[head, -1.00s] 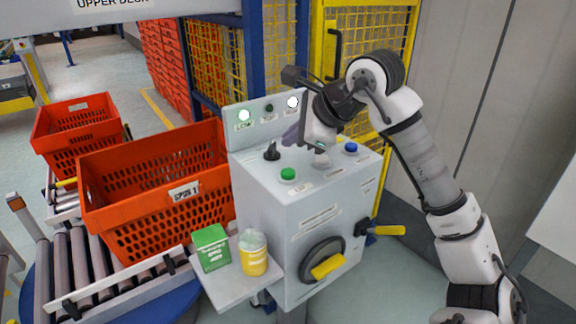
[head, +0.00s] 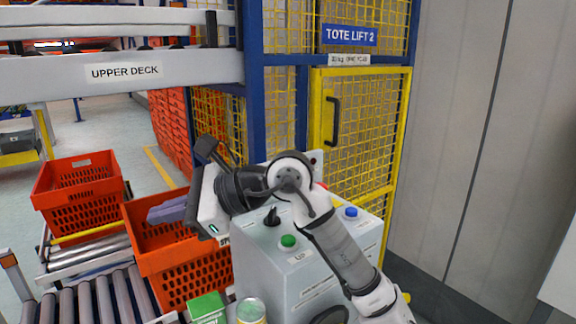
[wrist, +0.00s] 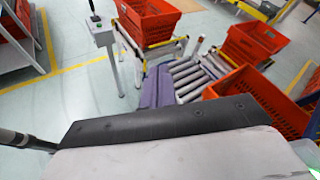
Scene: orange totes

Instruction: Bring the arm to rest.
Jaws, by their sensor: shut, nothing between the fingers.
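My gripper (head: 160,213) is at the left end of my arm in the head view, its purple-grey fingers pointing left. It is shut and empty. It shows in front of the near orange tote (head: 175,262) and left of the grey control box (head: 270,258). I cannot tell its height over the tote. In the wrist view the shut fingers (wrist: 157,87) point away over the floor and rollers. My arm bends across the front of the control box and hides part of its top.
The box carries a green button (head: 288,241), a blue button (head: 351,212) and a black switch (head: 271,216). A green carton (head: 207,308) and a yellow-labelled jar (head: 251,312) stand before it. Another orange tote (head: 82,190) is at left. A yellow mesh gate (head: 360,140) stands behind.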

